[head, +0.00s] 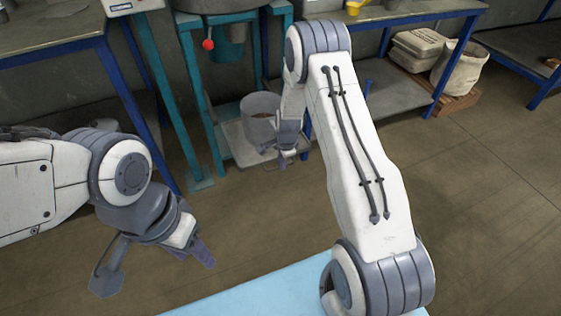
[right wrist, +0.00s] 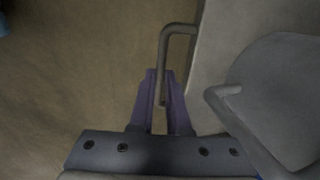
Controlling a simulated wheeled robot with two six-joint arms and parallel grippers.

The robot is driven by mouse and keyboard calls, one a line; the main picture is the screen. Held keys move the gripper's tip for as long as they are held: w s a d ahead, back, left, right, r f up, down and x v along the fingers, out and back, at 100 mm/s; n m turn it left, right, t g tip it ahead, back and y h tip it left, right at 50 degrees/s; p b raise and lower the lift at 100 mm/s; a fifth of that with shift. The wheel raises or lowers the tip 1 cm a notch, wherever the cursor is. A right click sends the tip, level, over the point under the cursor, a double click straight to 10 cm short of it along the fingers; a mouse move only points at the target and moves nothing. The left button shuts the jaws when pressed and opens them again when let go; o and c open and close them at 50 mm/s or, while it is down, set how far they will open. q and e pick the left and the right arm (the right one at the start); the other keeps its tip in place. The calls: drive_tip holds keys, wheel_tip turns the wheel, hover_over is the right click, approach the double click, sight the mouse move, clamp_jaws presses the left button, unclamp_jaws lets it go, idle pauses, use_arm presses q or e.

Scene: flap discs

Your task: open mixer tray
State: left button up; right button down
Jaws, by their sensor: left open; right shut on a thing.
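The mixer tray (head: 228,140) is a pale flat plate low in the teal mixer frame (head: 192,110). A grey metal bucket (head: 260,118) stands on it; the bucket also shows at the right of the right wrist view (right wrist: 285,90). My right gripper (head: 284,161) is at the tray's front right. In the right wrist view, its purple fingers (right wrist: 162,98) are shut on the tray's bent grey bar handle (right wrist: 178,28), beside the tray edge (right wrist: 213,55). My left gripper (head: 203,254) is open and empty over the floor at lower left, apart from the tray.
A red knob (head: 208,44) is on the mixer. A blue-legged table (head: 50,35) stands at left, and a workbench (head: 400,85) with sacks (head: 418,45) nearby at right. A light blue surface (head: 260,290) lies in front of me. The floor before the tray is clear.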

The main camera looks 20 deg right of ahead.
drive_tip(key=shift+s+f, duration=0.1)
drive_tip(key=shift+s, duration=0.05)
drive_tip(key=c, duration=0.9)
unclamp_jaws()
drive_tip(key=shift+d, duration=0.1)
drive_tip(key=r+p, duration=0.1)
drive_tip(key=r, duration=0.2)
drive_tip(key=s+r+p, duration=0.1)
drive_tip(key=r, duration=0.3)
drive_tip(key=s+r+p, duration=0.1)
drive_tip(key=r+p, duration=0.1)
drive_tip(key=r, duration=0.1)
drive_tip(key=shift+r, duration=0.15)
